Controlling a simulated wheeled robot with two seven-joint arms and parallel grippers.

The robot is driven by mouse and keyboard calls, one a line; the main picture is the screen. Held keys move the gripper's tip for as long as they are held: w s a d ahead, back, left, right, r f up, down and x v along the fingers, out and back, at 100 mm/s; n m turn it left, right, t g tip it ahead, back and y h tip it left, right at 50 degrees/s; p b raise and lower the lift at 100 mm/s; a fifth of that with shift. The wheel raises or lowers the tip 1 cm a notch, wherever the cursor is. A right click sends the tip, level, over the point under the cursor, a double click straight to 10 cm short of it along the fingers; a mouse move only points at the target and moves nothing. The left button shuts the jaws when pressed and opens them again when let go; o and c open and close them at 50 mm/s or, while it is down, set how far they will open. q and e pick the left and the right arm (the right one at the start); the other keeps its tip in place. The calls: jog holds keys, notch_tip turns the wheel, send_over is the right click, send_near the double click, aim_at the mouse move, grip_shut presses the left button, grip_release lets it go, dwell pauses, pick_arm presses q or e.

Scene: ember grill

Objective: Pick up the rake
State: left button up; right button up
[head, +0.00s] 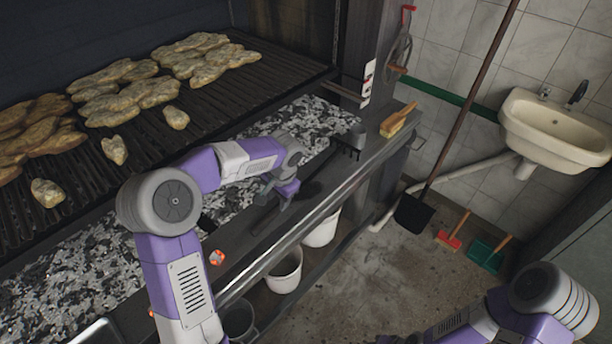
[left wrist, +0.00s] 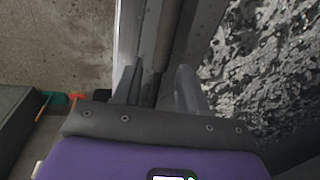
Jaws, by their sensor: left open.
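The dark rake lies along the metal ledge at the front of the grill. Its toothed head (head: 350,143) is toward the right in the head view, and its thin handle runs down and left, partly hidden by my left gripper. My left gripper (head: 278,194) is open over the handle. In the left wrist view the two fingers (left wrist: 158,88) stand apart, with a long bar that looks like the rake handle (left wrist: 163,35) between them. I cannot tell whether they touch it. My right arm shows at the lower right; its gripper is not clearly visible.
A wooden-handled brush (head: 398,120) lies on the ledge beyond the rake head. Ash and coals (head: 65,285) lie behind the ledge, under the grill grate (head: 150,135) with meat. White buckets (head: 285,270) stand below. A long-handled shovel (head: 413,212) leans near the sink (head: 555,130).

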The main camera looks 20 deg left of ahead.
aim_at(276, 210)
pick_arm(q)
jog(key=shift+w+a+f, duration=0.2)
jog(key=shift+w+f, duration=0.25)
jog(key=shift+w, duration=0.35)
jog(key=shift+a+f, duration=0.1)
jog(key=shift+f, duration=0.25)
jog(key=shift+s+a+f+b, duration=0.15)
jog(key=shift+s+f+b, duration=0.3)
jog(key=shift+s, duration=0.2)
jog(key=f, duration=0.2)
jog(key=f+b, duration=0.1)
jog(key=f, duration=0.1)
jog(key=shift+w+a, duration=0.25)
jog(key=shift+a, duration=0.1)
jog(key=shift+a+f, duration=0.1)
jog(key=shift+f, duration=0.25)
pick_arm(e)
jog(key=shift+w+f, duration=0.25)
jog(key=shift+f, duration=0.75)
pick_arm(q)
jog(key=shift+c, duration=0.4)
grip_shut()
jog(key=shift+r, duration=0.1)
